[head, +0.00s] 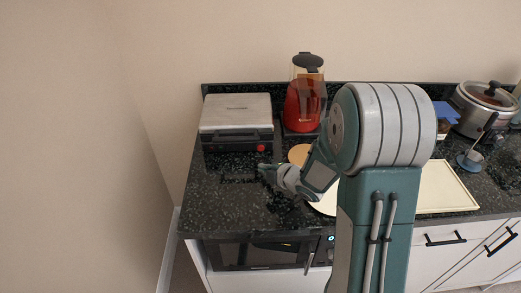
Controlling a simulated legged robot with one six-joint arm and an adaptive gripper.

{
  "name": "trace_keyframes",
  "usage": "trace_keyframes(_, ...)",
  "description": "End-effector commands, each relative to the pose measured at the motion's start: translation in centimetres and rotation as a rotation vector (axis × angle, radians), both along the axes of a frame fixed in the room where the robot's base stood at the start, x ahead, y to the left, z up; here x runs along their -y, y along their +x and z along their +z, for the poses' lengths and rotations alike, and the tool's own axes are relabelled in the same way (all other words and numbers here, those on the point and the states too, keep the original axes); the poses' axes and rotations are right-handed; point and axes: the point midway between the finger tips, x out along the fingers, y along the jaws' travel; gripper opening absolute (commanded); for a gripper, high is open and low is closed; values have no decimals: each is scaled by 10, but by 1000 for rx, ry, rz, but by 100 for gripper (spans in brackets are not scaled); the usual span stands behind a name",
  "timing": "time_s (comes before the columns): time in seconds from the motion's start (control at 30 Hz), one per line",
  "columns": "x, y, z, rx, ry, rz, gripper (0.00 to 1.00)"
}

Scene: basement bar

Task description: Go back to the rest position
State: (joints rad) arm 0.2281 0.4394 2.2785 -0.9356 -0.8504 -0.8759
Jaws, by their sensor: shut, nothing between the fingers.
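My gripper (267,170) is over the black speckled counter (225,196), in front of the sandwich press and left of a pale round board. It points left and looks shut, with nothing seen in it. My grey and teal arm rises from the bottom of the view and bends left at its large joint. It hides part of the counter and the board.
A silver and black press (236,115) stands at the back left. A red blender (304,100) is beside it. A cream tray (446,186) lies right of my arm. A slow cooker (484,108) and a small blue cup (470,160) are farther right. The left front counter is clear.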

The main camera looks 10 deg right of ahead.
Motion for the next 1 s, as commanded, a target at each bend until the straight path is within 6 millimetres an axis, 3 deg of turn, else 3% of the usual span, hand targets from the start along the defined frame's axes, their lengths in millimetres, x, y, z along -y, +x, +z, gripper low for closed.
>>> trace_keyframes(0.57, -1, -6, 2, -1, -1, -6, 0)
trace_keyframes(0.67, 3, -6, 11, -16, -6, -47, 0)
trace_keyframes(1.0, 32, -21, 72, -141, 37, -388, 0)
